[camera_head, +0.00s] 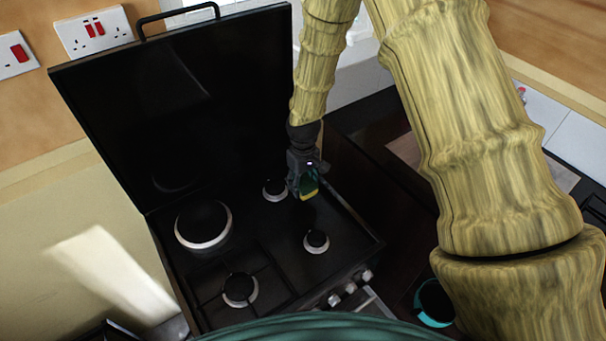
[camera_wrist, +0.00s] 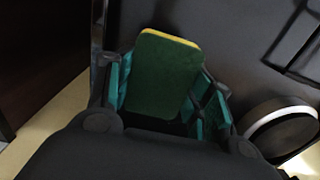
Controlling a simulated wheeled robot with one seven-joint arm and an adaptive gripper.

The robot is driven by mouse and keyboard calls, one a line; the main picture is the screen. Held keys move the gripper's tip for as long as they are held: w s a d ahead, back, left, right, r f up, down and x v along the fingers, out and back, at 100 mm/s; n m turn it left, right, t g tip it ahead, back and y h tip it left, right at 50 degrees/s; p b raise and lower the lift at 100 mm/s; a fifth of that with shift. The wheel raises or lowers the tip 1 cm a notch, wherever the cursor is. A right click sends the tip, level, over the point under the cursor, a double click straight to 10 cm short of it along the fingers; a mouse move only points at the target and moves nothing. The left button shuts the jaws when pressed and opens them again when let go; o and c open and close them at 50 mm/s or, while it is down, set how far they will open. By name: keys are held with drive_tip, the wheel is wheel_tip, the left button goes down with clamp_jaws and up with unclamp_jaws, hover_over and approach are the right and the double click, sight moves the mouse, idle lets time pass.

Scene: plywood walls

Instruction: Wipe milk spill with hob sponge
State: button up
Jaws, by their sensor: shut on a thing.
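A green and yellow sponge (camera_wrist: 162,78) is between the fingers of my gripper (camera_wrist: 165,95) in the wrist view. The gripper is shut on it, with a teal finger pad on each side. In the head view my gripper (camera_head: 304,184) holds the sponge (camera_head: 310,190) over the right part of the black hob (camera_head: 276,238), close to the right back burner. I cannot tell whether the sponge touches the hob. I do not see a milk spill in either view.
The hob's black lid (camera_head: 180,90) stands open at the back. Burners (camera_head: 203,224), (camera_head: 316,241) and (camera_head: 239,289) rise from the hob. Knobs (camera_head: 350,288) line its front edge. A dark counter (camera_head: 375,125) lies to the right, with a dark cup-like object with a teal rim (camera_head: 433,322) nearer.

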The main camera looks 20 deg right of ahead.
wheel_tip(320, 180, up, 2)
drive_tip(key=shift+s+r+p, duration=0.15)
drive_tip(key=shift+r+p, duration=0.05)
drive_tip(key=shift+p, duration=0.25)
drive_tip(key=shift+f, duration=0.1)
